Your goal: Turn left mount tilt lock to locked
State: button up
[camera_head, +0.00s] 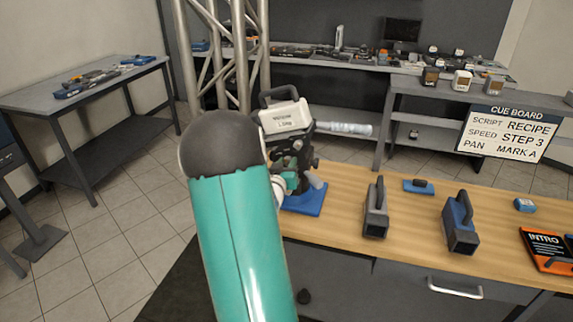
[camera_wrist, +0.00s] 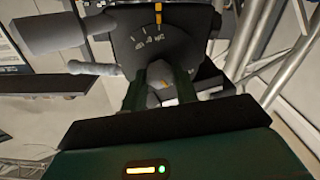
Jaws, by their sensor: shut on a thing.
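The left mount (camera_head: 292,150) stands on a blue base plate (camera_head: 305,200) at the left end of the wooden bench, with a white labelled box on top. My teal arm hides its left side. In the wrist view, a dark plate with a white-marked scale (camera_wrist: 140,42) and an orange mark faces me. Below the scale is a grey knob (camera_wrist: 159,72), which I take for the tilt lock. My gripper (camera_wrist: 161,88) is shut on this knob, one green finger on each side. The head view shows my gripper small (camera_head: 288,182) against the mount. The lock's exact setting cannot be read.
A grey handled block (camera_head: 375,212) and a blue-grey one (camera_head: 460,225) stand on the bench (camera_head: 413,247) to the right. A metal truss (camera_head: 190,60) rises behind my arm. A cue board (camera_head: 505,133) stands at the back right. Bench space between the blocks is clear.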

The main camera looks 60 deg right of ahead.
jog(key=m, duration=0.8)
jog(key=shift+m, duration=0.3)
jog(key=m, duration=0.3)
jog(key=shift+s, duration=0.1)
jog(key=m, duration=0.5)
jog(key=shift+f, duration=0.1)
jog(key=o, duration=1)
jog(key=shift+c, duration=0.2)
